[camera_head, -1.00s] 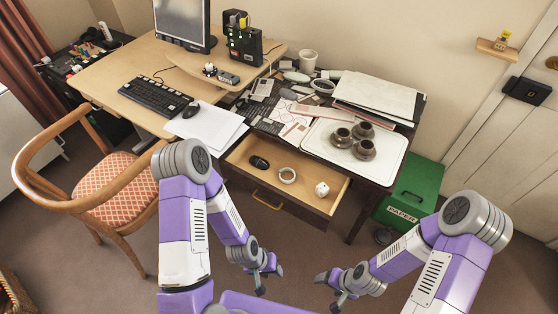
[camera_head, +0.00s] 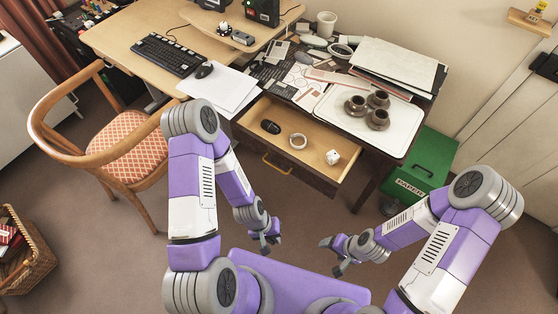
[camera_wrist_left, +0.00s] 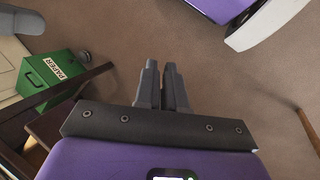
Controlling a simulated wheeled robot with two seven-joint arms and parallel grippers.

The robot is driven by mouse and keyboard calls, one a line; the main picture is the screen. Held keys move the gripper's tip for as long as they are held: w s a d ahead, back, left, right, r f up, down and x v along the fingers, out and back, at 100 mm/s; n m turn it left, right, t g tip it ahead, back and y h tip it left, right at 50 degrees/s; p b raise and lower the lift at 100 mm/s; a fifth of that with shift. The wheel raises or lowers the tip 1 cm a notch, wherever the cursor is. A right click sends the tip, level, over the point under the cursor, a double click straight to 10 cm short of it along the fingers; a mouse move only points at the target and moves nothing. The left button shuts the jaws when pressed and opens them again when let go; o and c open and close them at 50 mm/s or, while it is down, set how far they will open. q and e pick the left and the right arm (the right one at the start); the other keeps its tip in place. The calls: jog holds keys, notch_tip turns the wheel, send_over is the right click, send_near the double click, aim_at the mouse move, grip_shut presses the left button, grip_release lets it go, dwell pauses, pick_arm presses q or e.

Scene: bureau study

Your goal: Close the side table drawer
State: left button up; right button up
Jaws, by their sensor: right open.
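The side table (camera_head: 375,155) has its wooden drawer (camera_head: 318,144) pulled out toward me, with a brass handle (camera_head: 277,165) on its dark front. A black mouse-like item (camera_head: 271,127), a pale ring (camera_head: 298,141) and a white die (camera_head: 332,157) lie inside. My left gripper (camera_head: 267,245) hangs in front of and below the drawer, apart from it. In the left wrist view its fingers (camera_wrist_left: 162,85) are together with nothing between them. My right gripper (camera_head: 334,256) is open and empty, to the right and also apart from the drawer.
A wooden armchair (camera_head: 125,145) stands left of the drawer. A green paper bin (camera_head: 425,165) stands at the right of the table. A tray (camera_head: 345,115) with brown cups is on the tabletop. Carpet is clear before the drawer.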

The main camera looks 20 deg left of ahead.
pick_arm(q)
jog(key=s+n+g, duration=0.1)
jog(key=s+f+n+h, duration=0.1)
jog(key=s, duration=0.1)
jog(key=s+n+g+h, duration=0.1)
jog(key=n, duration=0.1)
jog(key=shift+s+d+f+g, duration=0.15)
jog(key=shift+s+f+g, duration=0.05)
jog(key=shift+f+g, duration=0.15)
grip_shut()
jog(key=d+n+h, duration=0.2)
jog(key=n+h, duration=0.1)
jog(key=n+t+y+b, duration=0.4)
jog(key=n+t+b, duration=0.1)
jog(key=n+t, duration=1.65)
send_near(282, 156)
jog(key=shift+g, duration=0.5)
jog(key=x, duration=0.6)
jog(key=shift+a+r, duration=0.15)
jog(key=shift+r, duration=0.25)
jog(key=shift+w+r+b, duration=0.1)
jog(key=shift+w+b, duration=0.2)
jog(key=shift+w, duration=0.15)
